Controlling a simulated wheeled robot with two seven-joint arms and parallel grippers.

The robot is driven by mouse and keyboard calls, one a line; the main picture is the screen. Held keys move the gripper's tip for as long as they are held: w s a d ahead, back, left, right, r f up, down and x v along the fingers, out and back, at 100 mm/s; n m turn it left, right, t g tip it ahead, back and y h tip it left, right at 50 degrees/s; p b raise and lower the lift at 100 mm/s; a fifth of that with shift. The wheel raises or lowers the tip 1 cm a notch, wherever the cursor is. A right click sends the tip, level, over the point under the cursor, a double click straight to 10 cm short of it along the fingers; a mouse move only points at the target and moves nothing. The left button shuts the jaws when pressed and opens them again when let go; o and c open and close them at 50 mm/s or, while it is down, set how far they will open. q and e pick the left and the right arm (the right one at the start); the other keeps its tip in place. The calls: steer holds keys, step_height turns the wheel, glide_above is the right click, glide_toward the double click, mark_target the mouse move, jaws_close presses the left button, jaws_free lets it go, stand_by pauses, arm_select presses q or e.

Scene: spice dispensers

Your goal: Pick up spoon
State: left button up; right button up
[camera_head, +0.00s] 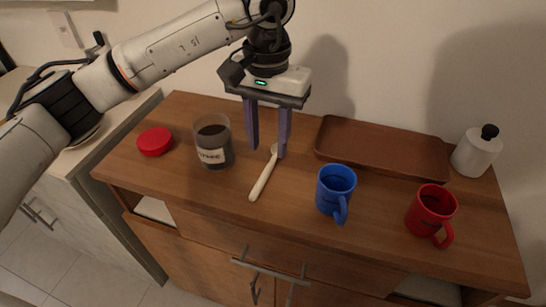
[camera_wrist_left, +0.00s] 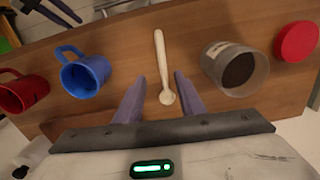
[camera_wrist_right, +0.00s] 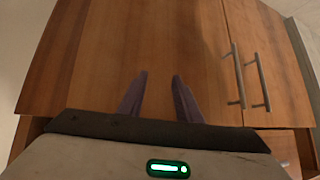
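A pale cream spoon (camera_head: 262,176) lies on the wooden cabinet top, its bowl toward the wall and its handle toward the front edge. My left gripper (camera_head: 268,150) points down over the bowl end, open, with its two purple fingers apart. In the left wrist view the spoon (camera_wrist_left: 162,62) shows between the fingers of the left gripper (camera_wrist_left: 155,92), with its bowl near the fingertips and nothing gripped. My right gripper (camera_wrist_right: 158,82) is open and empty, facing the wooden cabinet doors in the right wrist view; it is not in the head view.
A glass jar (camera_head: 213,143) of dark spice stands left of the spoon, with a red lid (camera_head: 155,141) farther left. A blue mug (camera_head: 335,188) and a red mug (camera_head: 431,211) stand to the right. Behind them are a brown tray (camera_head: 380,148) and a white bottle (camera_head: 476,152).

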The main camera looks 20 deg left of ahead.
mark_target(265, 173)
arm_select(q)
steer(key=shift+s+f, duration=0.25)
steer(key=shift+f, duration=0.75)
steer(key=f, duration=0.3)
steer(key=f+p, duration=0.1)
steer(key=f, duration=0.1)
steer(key=shift+a+f, duration=0.3)
steer(key=shift+a, duration=0.05)
steer(key=shift+c, duration=0.5)
jaws_close()
